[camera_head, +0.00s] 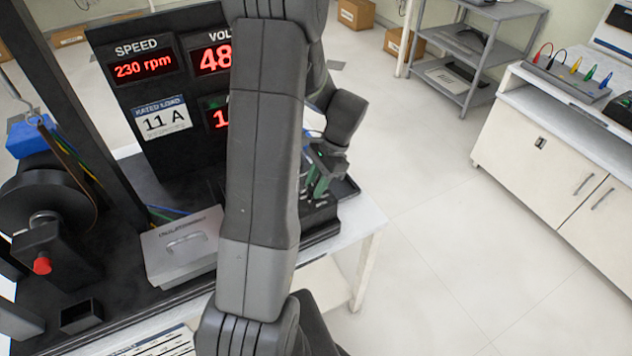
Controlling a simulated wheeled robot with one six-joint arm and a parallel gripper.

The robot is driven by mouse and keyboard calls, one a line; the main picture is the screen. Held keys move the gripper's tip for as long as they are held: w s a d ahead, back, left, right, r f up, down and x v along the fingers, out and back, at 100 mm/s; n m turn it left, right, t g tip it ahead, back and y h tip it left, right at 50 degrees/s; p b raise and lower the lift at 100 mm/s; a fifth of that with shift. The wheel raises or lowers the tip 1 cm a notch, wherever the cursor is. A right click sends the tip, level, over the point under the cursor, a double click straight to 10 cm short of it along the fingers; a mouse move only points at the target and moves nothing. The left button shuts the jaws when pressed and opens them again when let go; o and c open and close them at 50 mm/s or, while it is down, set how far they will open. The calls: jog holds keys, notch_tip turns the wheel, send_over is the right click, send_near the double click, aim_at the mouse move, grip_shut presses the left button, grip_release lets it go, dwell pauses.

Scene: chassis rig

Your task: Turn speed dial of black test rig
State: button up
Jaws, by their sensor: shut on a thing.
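The black test rig (130,130) stands on a white table at the left. Its panel shows a red speed readout (143,69) of 230 rpm, a partly covered volt readout starting with 48, and a label reading 11 A. My arm crosses the middle of the view and hides part of the panel. My gripper (318,185) is at the right end of the rig, low over its black control part (322,218). The speed dial is hidden at the gripper, so I cannot make out its shape or angle. The gripper looks shut there.
A grey box with a handle (182,248) sits on the rig left of my arm. A black wheel (45,210) and a red knob (41,264) are at the far left. A grey shelf (470,50) and white cabinet (560,150) stand right. The floor between is clear.

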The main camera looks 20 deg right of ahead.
dwell(0.3)
jog(key=o, duration=1)
jog(key=b+v, duration=0.1)
jog(key=v, duration=1.2)
jog(key=shift+d+r, duration=0.15)
jog(key=shift+r, duration=0.2)
jog(key=shift+f, duration=0.1)
jog(key=p+x, duration=0.1)
jog(key=x, duration=1.2)
jog(key=shift+f, duration=0.3)
jog(key=shift+r, duration=0.1)
